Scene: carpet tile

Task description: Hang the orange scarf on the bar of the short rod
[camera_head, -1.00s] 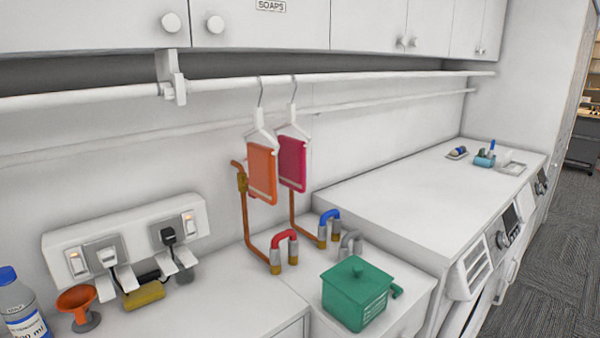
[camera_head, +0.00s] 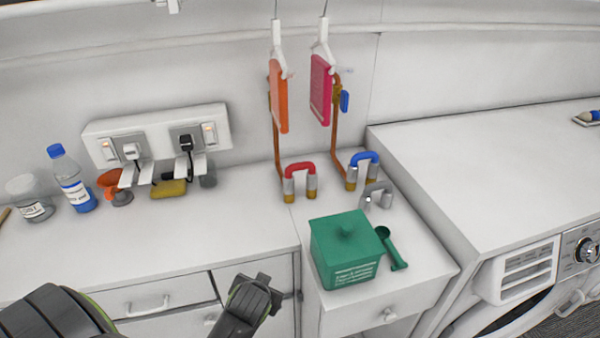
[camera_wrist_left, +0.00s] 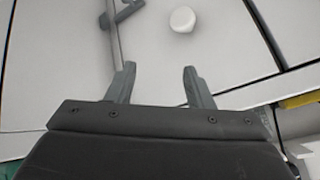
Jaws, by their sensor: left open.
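The orange scarf (camera_head: 279,97) is a folded rectangle on a white hanger (camera_head: 277,42) in the head view, left of a pink scarf (camera_head: 321,90) on a similar hanger. The hanger hooks run up past the top edge of the head view, so what they hang on is hidden. I cannot tell which bar is the short rod. My left gripper (camera_head: 258,288) is low in front of the white cabinet, well below the orange scarf. In the left wrist view its two fingers (camera_wrist_left: 158,72) are apart with nothing between them. My right gripper is not in view.
A green box (camera_head: 346,250) with a green scoop (camera_head: 390,250) stands on the counter. Red (camera_head: 300,168) and blue-topped pipes (camera_head: 364,160) rise below the scarves. A bottle (camera_head: 73,180), a funnel (camera_head: 111,182) and sockets (camera_head: 158,140) are left. A washing machine (camera_head: 540,270) is right.

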